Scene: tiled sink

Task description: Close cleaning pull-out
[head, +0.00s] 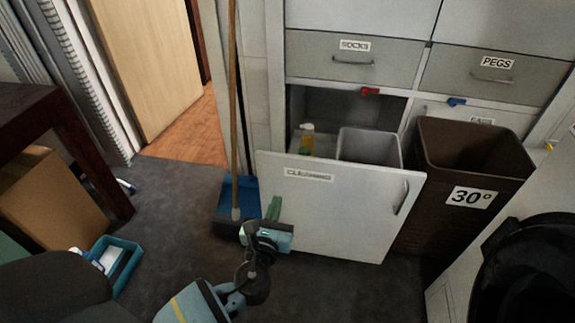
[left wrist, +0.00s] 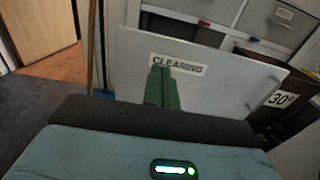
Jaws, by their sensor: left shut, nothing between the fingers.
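The cleaning pull-out (head: 333,208) stands open in the head view, its white front with a "CLEANING" label set well forward of the cabinet. Behind the front are a grey bin (head: 369,147) and a yellow bottle (head: 307,139). My left gripper (head: 273,208) is shut and empty, in front of the left part of the panel. In the left wrist view its green fingers (left wrist: 161,86) are together and overlap the panel (left wrist: 205,80) just below the label; whether they touch it cannot be told. My right gripper is not in view.
A brown "30°" bin (head: 470,165) stands close to the right of the pull-out. A broom (head: 234,120) and blue dustpan (head: 236,200) stand to its left. A blue tray (head: 118,262) lies on the floor at left. A black bin (head: 530,270) is at right.

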